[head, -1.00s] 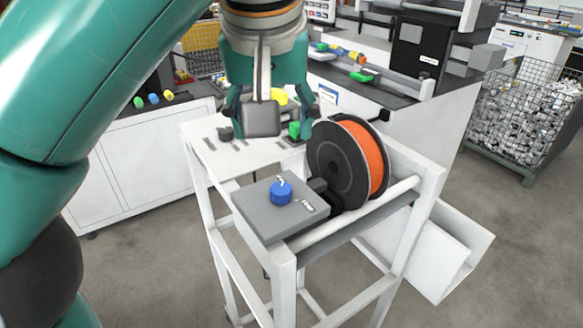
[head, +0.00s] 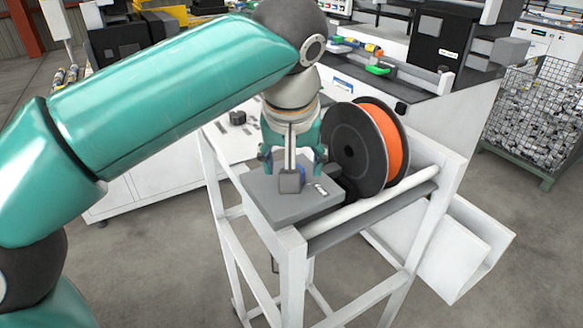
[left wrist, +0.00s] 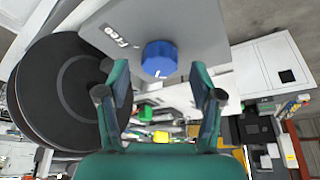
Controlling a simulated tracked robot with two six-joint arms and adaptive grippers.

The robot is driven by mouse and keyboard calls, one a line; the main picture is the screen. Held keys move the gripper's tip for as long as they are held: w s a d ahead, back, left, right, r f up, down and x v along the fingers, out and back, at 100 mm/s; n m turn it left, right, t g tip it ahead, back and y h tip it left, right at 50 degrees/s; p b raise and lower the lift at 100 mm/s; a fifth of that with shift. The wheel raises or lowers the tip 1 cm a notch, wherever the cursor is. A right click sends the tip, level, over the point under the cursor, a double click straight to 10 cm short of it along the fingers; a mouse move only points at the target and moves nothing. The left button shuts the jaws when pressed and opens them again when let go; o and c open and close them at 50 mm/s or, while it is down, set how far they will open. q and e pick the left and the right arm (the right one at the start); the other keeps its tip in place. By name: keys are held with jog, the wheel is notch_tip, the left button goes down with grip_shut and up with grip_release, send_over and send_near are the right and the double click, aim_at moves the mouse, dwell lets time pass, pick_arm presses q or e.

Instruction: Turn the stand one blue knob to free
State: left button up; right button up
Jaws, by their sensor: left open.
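The blue knob (left wrist: 160,58) sits on top of the grey box (head: 265,200) of the stand. My left gripper (head: 292,160) points down over the box, close to the knob. In the left wrist view my left gripper (left wrist: 159,75) is open, with one finger on each side of the knob and the knob at or just beyond the tips. I cannot tell whether they touch it. A label reading "Free" (left wrist: 122,36) is on the box beside the knob. My right gripper is not in view.
A black spool with orange filament (head: 362,147) stands close to the right of the box, near my gripper. The white stand frame (head: 293,270) carries both. A bench (head: 440,105) with a green-ended part is behind. Open floor lies in front.

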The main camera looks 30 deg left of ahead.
pick_arm(q)
jog(key=shift+w+a+f, duration=0.1)
jog(key=shift+w+f, duration=0.2)
jog(key=shift+f, duration=0.3)
jog(key=c, duration=1)
jog(key=shift+a, duration=0.25)
jog(key=shift+c, duration=0.7)
jog(key=shift+d, duration=0.2)
